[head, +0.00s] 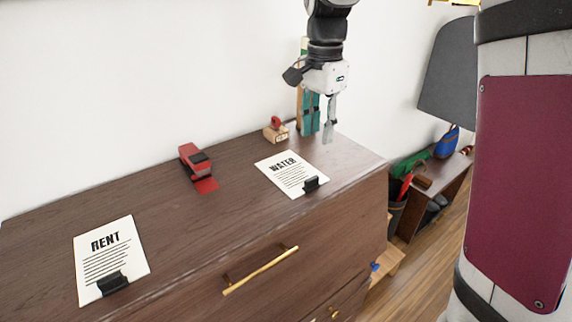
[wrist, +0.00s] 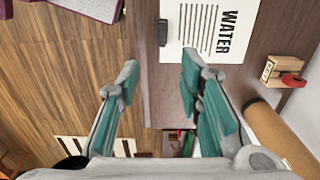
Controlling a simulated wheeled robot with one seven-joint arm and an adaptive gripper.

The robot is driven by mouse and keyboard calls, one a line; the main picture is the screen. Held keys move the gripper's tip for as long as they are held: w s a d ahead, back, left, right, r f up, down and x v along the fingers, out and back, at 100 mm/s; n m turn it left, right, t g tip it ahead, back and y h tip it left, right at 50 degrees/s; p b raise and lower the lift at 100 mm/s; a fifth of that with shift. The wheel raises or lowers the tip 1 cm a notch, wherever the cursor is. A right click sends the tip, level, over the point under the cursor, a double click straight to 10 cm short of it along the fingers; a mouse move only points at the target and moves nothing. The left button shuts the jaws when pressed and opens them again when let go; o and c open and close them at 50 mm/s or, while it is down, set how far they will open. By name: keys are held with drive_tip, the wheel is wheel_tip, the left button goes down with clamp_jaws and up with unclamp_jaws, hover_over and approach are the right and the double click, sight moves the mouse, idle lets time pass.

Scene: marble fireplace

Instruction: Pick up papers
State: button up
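A white paper marked WATER (head: 290,174) lies on the dark wooden dresser top near its right end, with a black clip (head: 311,184) on its lower edge. It also shows at the top of the wrist view (wrist: 208,32). A second white paper marked RENT (head: 107,258) lies at the left, with a black clip (head: 112,284) on its lower edge. My gripper (head: 322,128) is above the right end of the dresser, behind and right of the WATER paper. In the wrist view its two teal-padded fingers (wrist: 158,78) are apart, with nothing between them.
A brass handle (head: 261,271) is on the drawer front. A grey lampshade (head: 448,75) and a low shelf stand at the right.

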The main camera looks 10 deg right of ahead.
hover_over(312, 178)
drive_tip(key=f, duration=0.5)
drive_tip(key=f+p, duration=0.1)
drive_tip(key=f, duration=0.1)
drive_tip(key=shift+s+d+f, duration=0.2)
drive_tip(key=shift+d+f, duration=0.1)
drive_tip(key=shift+f, duration=0.05)
drive_tip(key=shift+w+a+f+p, duration=0.1)
drive_tip(key=shift+a+f+p, duration=0.15)
drive_tip(key=shift+f, duration=1.15)
drive_tip(key=shift+a+f+p, duration=0.1)
drive_tip(key=shift+f+p, duration=0.2)
drive_tip(key=shift+f, duration=1.05)
clamp_jaws()
